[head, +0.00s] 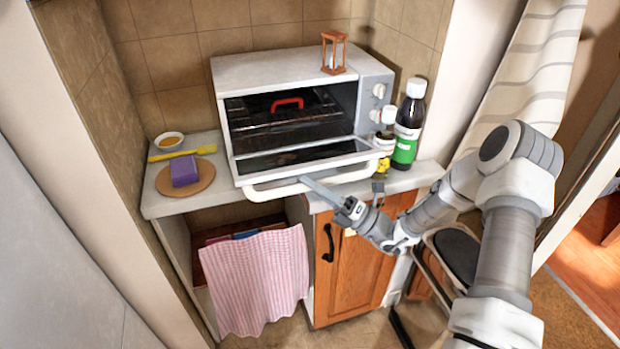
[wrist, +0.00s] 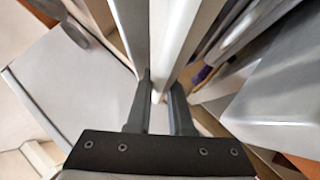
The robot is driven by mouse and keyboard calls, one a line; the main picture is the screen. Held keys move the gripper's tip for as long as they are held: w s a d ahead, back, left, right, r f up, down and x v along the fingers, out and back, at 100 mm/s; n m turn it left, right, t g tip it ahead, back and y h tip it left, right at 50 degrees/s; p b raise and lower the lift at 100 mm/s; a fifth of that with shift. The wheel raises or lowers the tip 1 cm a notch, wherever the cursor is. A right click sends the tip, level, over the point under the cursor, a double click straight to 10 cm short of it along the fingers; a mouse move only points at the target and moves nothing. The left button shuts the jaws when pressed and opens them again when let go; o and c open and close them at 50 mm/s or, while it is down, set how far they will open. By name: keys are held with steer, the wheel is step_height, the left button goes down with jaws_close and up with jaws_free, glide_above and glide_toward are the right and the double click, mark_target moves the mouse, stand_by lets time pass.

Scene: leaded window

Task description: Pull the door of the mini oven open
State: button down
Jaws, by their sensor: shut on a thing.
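The white mini oven (head: 270,72) stands on the counter. Its door (head: 302,157) is hinged along the bottom and tilted outward, with the dark interior showing above it. The white handle bar (head: 275,191) runs along the door's front edge. My gripper (head: 310,185) reaches it from the front right and is shut on the bar. In the wrist view, the pale handle bar (wrist: 169,45) passes between the two dark fingers of my gripper (wrist: 160,98). The fingertips' exact contact is small in the head view.
A rack with a red-handled thing (head: 287,103) is inside the oven. An hourglass (head: 334,52) stands on top. A dark bottle (head: 408,125) and smaller containers stand at the right. A purple sponge (head: 184,171) lies left. A pink towel (head: 255,280) hangs below.

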steer(key=shift+w+f+n+y+b, duration=0.1)
steer(key=shift+f+n+y+b, duration=0.15)
steer(key=shift+f, duration=0.55)
steer(key=shift+w+f+n+y+b, duration=0.15)
steer(key=shift+f+n+b, duration=0.2)
steer(key=shift+f, duration=0.45)
steer(key=c, duration=0.8)
jaws_free()
steer(key=v, duration=1.7)
steer(key=shift+d+b, duration=0.25)
steer(key=shift+b, duration=0.1)
